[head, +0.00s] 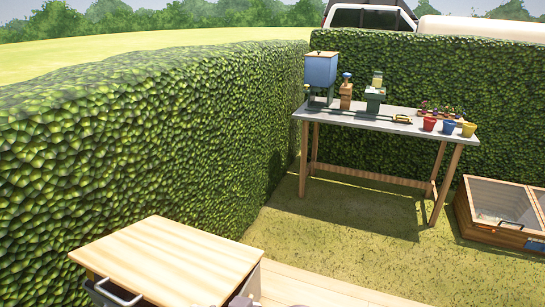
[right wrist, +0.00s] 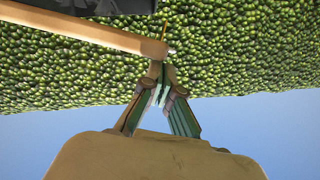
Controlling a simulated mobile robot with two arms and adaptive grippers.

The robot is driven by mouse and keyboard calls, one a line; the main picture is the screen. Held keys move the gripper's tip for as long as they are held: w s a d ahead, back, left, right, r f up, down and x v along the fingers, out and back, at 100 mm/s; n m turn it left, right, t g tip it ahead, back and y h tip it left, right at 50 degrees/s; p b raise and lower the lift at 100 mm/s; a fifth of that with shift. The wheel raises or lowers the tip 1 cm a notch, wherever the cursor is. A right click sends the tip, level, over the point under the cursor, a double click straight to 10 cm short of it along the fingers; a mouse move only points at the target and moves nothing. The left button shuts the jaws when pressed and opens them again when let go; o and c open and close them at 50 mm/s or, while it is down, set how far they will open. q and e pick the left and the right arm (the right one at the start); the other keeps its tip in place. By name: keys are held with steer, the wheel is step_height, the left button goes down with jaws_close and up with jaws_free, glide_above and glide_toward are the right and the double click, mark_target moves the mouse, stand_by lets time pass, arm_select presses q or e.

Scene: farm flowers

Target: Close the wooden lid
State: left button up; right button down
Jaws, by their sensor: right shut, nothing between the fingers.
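The wooden lid (head: 165,258) is a pale, flat board at the bottom left of the head view. It lies roughly level over a grey box with a metal handle (head: 115,295); I cannot tell whether a gap is left under it. In the right wrist view, which looks upside down, a wooden board edge (right wrist: 85,28), likely the lid, comes in from the upper left. My right gripper (right wrist: 160,88) is shut and empty, its fingertips close to the end of that board; I cannot tell if they touch. My left gripper is out of view.
A tall hedge (head: 130,140) runs close along the left. A work table (head: 385,122) with a blue-topped device (head: 320,68) and small coloured pots (head: 448,126) stands at the back. A wooden cold frame (head: 500,210) is at the right. Grass between is clear.

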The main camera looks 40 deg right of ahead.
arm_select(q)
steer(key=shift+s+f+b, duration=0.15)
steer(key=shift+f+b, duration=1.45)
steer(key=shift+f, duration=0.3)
arm_select(e)
step_height(320, 180, down, 11)
steer(key=s+a+n+h, duration=0.1)
steer(key=a+n, duration=0.1)
steer(key=n, duration=0.1)
steer(key=shift+s+t, duration=0.2)
steer(key=shift+t, duration=0.1)
steer(key=shift+f, duration=0.2)
step_height(320, 180, up, 5)
steer(key=p, duration=0.5)
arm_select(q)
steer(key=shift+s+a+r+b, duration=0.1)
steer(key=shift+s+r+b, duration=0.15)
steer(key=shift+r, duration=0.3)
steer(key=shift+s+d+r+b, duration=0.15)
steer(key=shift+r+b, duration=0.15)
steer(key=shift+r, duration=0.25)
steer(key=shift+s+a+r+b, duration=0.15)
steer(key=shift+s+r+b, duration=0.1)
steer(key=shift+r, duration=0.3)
arm_select(e)
steer(key=v, duration=1)
